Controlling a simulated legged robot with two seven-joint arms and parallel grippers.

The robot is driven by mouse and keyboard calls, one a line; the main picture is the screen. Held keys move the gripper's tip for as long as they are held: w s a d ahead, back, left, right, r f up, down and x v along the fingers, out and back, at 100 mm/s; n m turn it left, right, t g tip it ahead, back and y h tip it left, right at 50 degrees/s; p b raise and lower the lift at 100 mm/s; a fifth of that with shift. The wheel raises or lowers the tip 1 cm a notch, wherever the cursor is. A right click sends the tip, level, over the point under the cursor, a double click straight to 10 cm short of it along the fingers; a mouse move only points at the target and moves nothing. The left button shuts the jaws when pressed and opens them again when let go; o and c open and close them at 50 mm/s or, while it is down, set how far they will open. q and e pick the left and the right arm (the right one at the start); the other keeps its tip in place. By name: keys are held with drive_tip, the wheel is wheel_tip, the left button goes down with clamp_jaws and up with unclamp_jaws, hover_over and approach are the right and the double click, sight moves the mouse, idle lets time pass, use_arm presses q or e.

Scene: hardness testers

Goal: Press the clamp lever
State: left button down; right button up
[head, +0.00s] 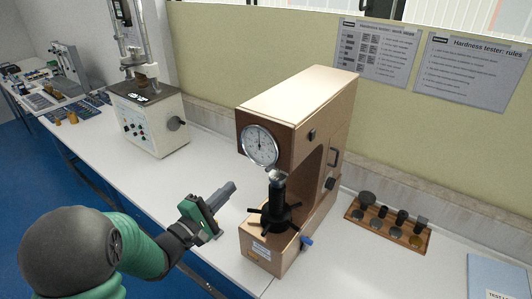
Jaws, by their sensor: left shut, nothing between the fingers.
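A tan hardness tester (296,105) with a round dial gauge (260,146) stands on the white bench in the head view. Below the dial are a small bright tip and a black handwheel (273,217) with several spokes. A dark handle (335,157) and a dark knob (330,184) show on its right side, and a small blue part (307,241) sits low on its base. I cannot tell which of these is the clamp lever. My left gripper (229,190) is shut and empty, left of the handwheel and apart from the tester. My right gripper is out of view.
A wooden tray (428,240) holding several dark cylinders lies right of the tester. Another testing machine (150,115) stands at the back left. A blue-grey booklet (497,277) lies at the lower right. Free bench is between the two machines. A wall stands behind.

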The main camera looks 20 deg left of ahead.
use_arm(q)
drive_tip(key=shift+f, duration=0.1)
drive_tip(key=w+d+r+p, duration=0.2)
drive_tip(key=w+d+p, duration=0.1)
drive_tip(key=w+d, duration=0.4)
drive_tip(key=shift+w+p, duration=0.35)
drive_tip(key=shift+w, duration=0.6)
drive_tip(key=shift+w, duration=0.1)
